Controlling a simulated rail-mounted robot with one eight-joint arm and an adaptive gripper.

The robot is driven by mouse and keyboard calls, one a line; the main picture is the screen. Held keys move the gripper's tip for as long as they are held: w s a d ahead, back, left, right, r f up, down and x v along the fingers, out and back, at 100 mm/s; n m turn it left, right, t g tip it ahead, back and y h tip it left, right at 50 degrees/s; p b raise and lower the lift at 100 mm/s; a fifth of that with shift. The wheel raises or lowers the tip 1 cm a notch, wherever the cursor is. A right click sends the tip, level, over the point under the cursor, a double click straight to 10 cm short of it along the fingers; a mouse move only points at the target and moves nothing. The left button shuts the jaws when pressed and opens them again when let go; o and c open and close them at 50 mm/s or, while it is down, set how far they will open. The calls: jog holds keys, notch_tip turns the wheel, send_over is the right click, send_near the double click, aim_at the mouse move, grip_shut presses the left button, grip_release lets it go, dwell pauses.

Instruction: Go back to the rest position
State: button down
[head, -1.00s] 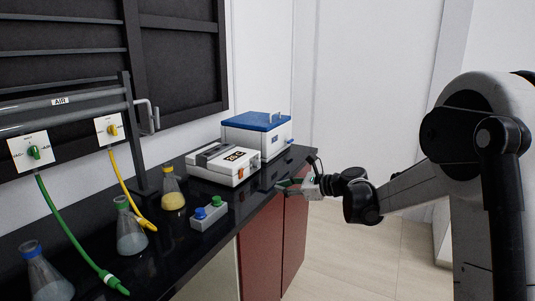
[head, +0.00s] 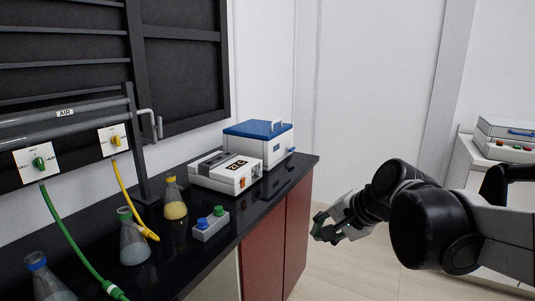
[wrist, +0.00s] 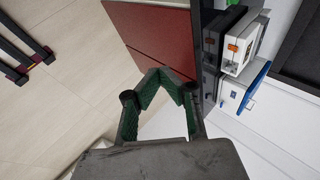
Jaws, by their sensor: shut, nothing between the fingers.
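My gripper (head: 318,228) is shut and empty. In the head view it is off the front edge of the black bench, in front of the red cabinet doors (head: 268,250) and apart from them. My arm bends in from the right. In the wrist view the green-padded fingers of my gripper (wrist: 165,78) come together in front of the red cabinet panel (wrist: 152,35), with floor to the left.
The bench top (head: 277,187) carries a blue-lidded box (head: 258,140), a white instrument (head: 222,178), a button box (head: 210,230) and flasks, including a yellow one (head: 175,210). Green and yellow hoses hang at left. Another instrument (head: 505,140) stands at right. Floor (head: 340,270) is clear.

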jog(key=s+d+f+n+h, duration=0.2)
jog(key=s+d+n, duration=0.2)
jog(key=s, duration=0.4)
jog(key=s+d+f+n+h+p, duration=0.1)
jog(key=s+d+n, duration=0.3)
jog(key=s, duration=0.4)
jog(key=shift+s+f+t+h, duration=0.3)
jog(key=shift+s+f+h, duration=0.1)
jog(key=shift+h, duration=0.5)
